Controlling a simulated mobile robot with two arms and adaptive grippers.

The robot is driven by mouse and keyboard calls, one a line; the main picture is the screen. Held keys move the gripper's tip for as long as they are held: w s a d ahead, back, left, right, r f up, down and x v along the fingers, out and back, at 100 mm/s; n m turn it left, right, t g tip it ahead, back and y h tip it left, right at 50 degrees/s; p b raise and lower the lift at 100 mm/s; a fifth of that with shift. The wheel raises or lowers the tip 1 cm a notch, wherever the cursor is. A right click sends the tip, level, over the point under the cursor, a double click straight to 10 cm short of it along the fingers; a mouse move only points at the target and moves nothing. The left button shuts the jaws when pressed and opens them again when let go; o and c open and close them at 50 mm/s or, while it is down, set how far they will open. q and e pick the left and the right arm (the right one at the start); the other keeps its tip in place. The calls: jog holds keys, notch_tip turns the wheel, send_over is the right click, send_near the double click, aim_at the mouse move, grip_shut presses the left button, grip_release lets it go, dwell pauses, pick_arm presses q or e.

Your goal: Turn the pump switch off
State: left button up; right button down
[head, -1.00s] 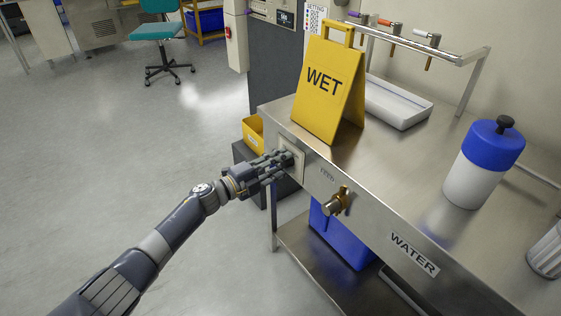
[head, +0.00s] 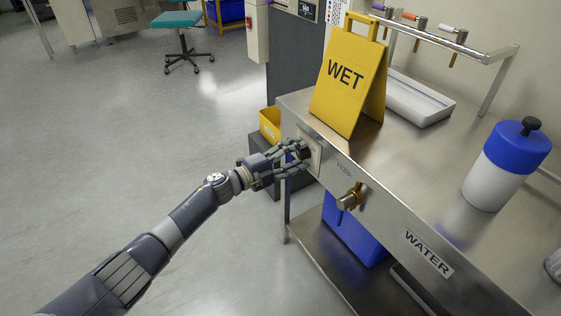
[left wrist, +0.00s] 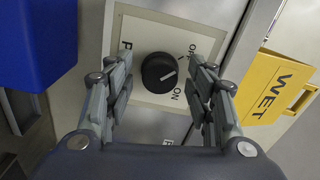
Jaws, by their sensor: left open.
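The pump switch is a round black knob (left wrist: 159,72) with a white pointer mark, on a cream plate (left wrist: 140,27). In the left wrist view the word ON is printed beside it; other lettering is partly hidden by my fingers. My left gripper (left wrist: 161,58) is open, with one finger on each side of the knob and gaps between fingers and knob. In the head view the left gripper (head: 303,153) is at the plate (head: 314,160) on the steel bench's front panel, and its fingers hide the knob. My right gripper is not in view.
A yellow WET sign (head: 349,80) stands on the bench near the plate. A brass valve (head: 351,197) sticks out of the front panel to the right. A blue bin (head: 353,235) is below, a yellow bin (head: 270,124) behind.

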pick_arm(q)
jog(key=v, duration=1.1)
jog(key=shift+s+a, duration=0.15)
jog(key=shift+a, duration=0.05)
